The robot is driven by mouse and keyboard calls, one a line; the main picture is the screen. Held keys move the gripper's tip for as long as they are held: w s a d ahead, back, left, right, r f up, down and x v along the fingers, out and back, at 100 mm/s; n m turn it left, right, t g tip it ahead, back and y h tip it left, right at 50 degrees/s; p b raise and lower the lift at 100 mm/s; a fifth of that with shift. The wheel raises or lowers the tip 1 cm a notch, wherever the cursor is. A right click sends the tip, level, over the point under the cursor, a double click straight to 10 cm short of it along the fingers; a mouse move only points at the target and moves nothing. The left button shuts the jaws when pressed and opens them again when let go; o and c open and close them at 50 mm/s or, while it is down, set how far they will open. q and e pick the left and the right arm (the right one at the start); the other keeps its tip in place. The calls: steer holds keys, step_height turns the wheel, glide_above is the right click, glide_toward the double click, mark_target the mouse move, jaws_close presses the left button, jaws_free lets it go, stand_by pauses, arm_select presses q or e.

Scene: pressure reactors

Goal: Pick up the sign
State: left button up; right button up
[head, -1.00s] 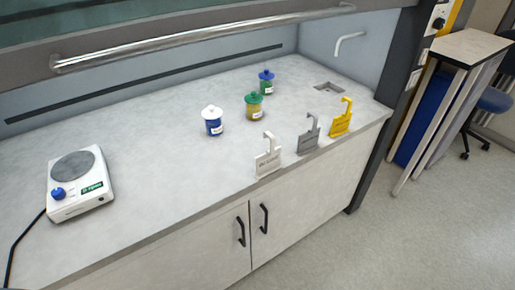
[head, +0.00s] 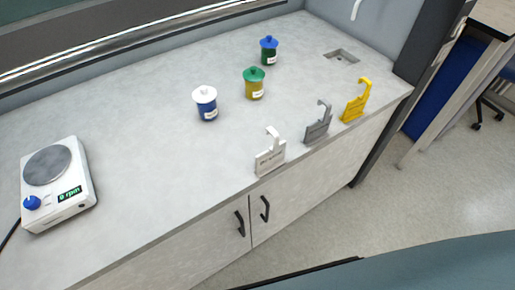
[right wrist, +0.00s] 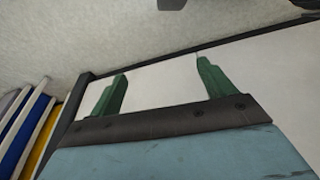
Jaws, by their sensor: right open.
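Three hook-topped signs stand in a row along the front edge of the bench in the head view: a white sign (head: 270,160), a grey sign (head: 318,129) and a yellow sign (head: 356,107). Small dark print shows on the white one. My right gripper (right wrist: 160,80) shows in the right wrist view with two green fingers spread apart and nothing between them. No sign shows in that view. My left gripper is not in view.
On the bench (head: 150,130) stand a white-lidded blue jar (head: 206,108), a green-lidded jar (head: 254,87), a blue-lidded jar (head: 269,54) and a stirrer hotplate (head: 55,185). A sink (head: 341,56) is at the back right.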

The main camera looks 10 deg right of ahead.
steer(key=o, duration=0.3)
steer(key=w+r+t+p, duration=0.1)
steer(key=w+r, duration=0.4)
steer(key=w+r+t+p, duration=0.1)
steer(key=w+r+t, duration=0.1)
steer(key=w+r, duration=0.3)
steer(key=shift+w+r+y, duration=0.3)
steer(key=shift+w, duration=0.1)
steer(key=n+t+y+p, duration=0.2)
steer(key=t+y+p, duration=0.2)
steer(key=t, duration=0.2)
glide_toward(272, 153)
steer(key=shift+x, duration=6.05)
